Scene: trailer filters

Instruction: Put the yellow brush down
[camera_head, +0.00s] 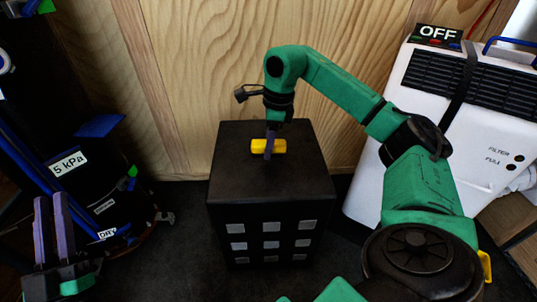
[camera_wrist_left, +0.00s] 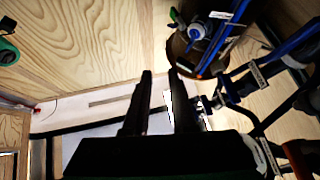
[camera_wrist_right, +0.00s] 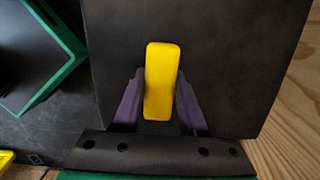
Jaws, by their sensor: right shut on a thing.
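The yellow brush (camera_head: 257,146) is a small yellow block at the top of the black box (camera_head: 270,187). It also shows in the right wrist view (camera_wrist_right: 161,80), long and upright in the picture, between the two purple fingers. My right gripper (camera_head: 269,152) points down over the box and is shut on the brush. I cannot tell whether the brush touches the box top or hangs just above it. My left gripper (camera_head: 50,200) is at the lower left, away from the box. In the left wrist view its fingers (camera_wrist_left: 160,73) stand apart with nothing between them.
A white filter unit (camera_head: 450,115) with an OFF sign stands at the right. A dark barrel-like unit (camera_head: 85,190) with blue tubes and a 5 kPa label stands at the left. A wooden wall (camera_head: 200,60) is behind the box. The box top is bare around the brush.

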